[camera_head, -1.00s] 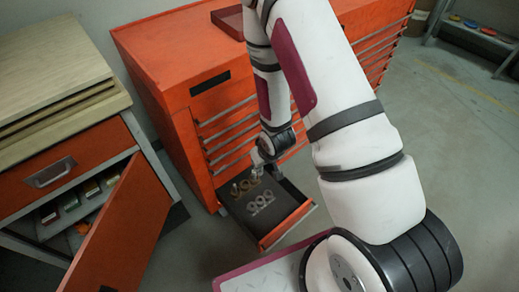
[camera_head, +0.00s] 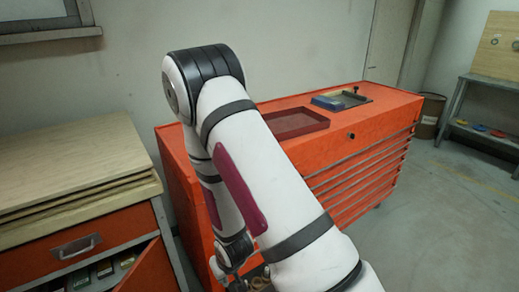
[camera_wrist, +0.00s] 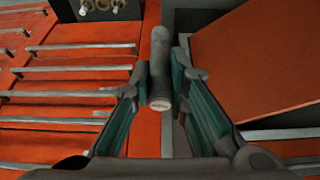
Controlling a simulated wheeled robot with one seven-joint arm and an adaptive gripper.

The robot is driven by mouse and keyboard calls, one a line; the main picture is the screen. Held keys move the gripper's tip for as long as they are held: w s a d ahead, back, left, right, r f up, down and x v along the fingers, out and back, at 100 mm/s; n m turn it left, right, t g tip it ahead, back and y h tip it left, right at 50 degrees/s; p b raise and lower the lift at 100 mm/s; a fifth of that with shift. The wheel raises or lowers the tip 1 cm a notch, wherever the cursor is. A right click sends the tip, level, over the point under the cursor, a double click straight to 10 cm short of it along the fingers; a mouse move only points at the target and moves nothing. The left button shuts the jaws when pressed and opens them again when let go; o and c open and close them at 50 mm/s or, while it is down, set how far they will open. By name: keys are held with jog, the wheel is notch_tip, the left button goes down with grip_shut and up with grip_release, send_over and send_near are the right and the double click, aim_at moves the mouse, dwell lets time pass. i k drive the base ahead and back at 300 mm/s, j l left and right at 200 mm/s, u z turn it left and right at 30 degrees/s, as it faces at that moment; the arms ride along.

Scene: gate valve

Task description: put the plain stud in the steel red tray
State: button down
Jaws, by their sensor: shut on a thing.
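The stud (camera_wrist: 160,88) is a short grey cylinder with a pale end face, held between the fingers of my gripper (camera_wrist: 163,78) in the wrist view. The gripper is shut on it, in front of the orange cabinet's drawer fronts. In the head view my gripper is low at the bottom edge, mostly cut off and hidden by my arm. The red tray (camera_head: 296,122), dark red, shallow and seemingly empty, lies on top of the orange cabinet (camera_head: 372,118), up and to the right of the gripper.
A blue-grey tray (camera_head: 341,101) with a small black thing at its far side lies behind the red tray. A small dark knob (camera_head: 351,135) is near the cabinet's front edge. A wooden-topped bench (camera_head: 75,165) stands left.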

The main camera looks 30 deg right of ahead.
aim_at(285, 124)
jog(key=l+u, duration=0.35)
jog(key=l, duration=0.6)
jog(key=k+l+u, duration=0.1)
jog(key=l+u, duration=0.25)
jog(key=l, duration=0.55)
